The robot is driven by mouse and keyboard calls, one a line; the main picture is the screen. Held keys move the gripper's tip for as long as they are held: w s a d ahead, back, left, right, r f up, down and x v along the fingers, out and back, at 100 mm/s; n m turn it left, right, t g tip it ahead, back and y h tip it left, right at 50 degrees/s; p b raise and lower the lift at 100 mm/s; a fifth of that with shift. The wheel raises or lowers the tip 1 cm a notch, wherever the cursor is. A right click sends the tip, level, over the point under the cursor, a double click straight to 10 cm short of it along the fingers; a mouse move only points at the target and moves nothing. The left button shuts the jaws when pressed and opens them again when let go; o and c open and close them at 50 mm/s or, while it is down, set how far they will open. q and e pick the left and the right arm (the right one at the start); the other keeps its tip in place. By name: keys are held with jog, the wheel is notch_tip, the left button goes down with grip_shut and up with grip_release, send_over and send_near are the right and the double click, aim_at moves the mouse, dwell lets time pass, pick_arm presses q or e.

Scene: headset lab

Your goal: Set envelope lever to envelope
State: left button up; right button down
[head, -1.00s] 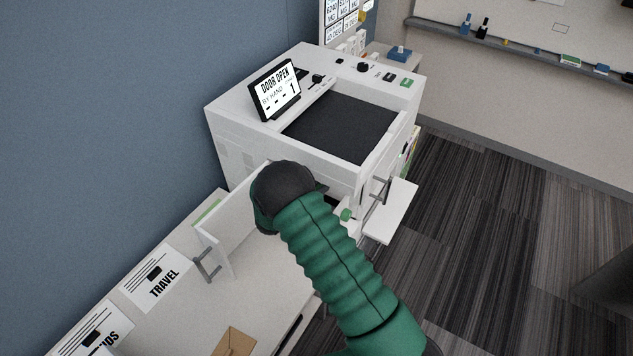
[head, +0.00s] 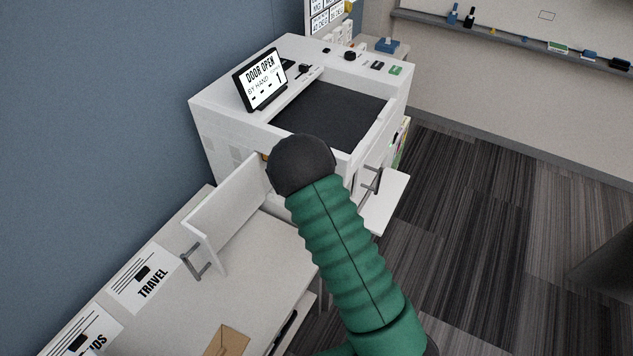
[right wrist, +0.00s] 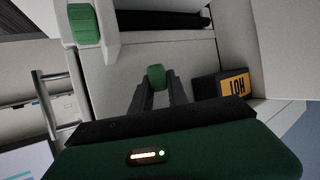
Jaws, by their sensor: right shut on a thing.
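The white machine (head: 230,135) stands against the blue wall, its front door (head: 235,200) swung open. Its display (head: 262,82) reads "DOOR OPEN", "BY HAND" and "1". In the right wrist view my right gripper (right wrist: 157,88) is shut on a small green lever knob (right wrist: 156,74) inside the machine. I cannot read which position the lever is in. A second, larger green knob (right wrist: 84,25) sits at the upper left there. In the head view my right arm's dark wrist hides the gripper and the lever. My left gripper is not in view.
A black box with an orange "HOT" label (right wrist: 236,87) is right of the held knob. The open door has a grey handle (head: 195,262). A white side tray (head: 385,205) sticks out at right. A brown envelope (head: 228,341) and a "TRAVEL" card (head: 146,278) lie on the counter.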

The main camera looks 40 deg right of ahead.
jog(key=shift+w+a+r, duration=0.1)
jog(key=shift+w+a, duration=0.15)
jog(key=shift+w, duration=0.05)
jog(key=c, duration=1.5)
grip_release()
jog(key=shift+c, duration=0.2)
jog(key=shift+w, duration=0.1)
jog(key=shift+d, duration=0.1)
jog(key=p+v, duration=0.4)
jog(key=v, duration=0.4)
jog(key=p+v, duration=0.5)
jog(key=v, duration=0.4)
jog(key=shift+f+p, duration=0.25)
jog(key=shift+p, duration=0.05)
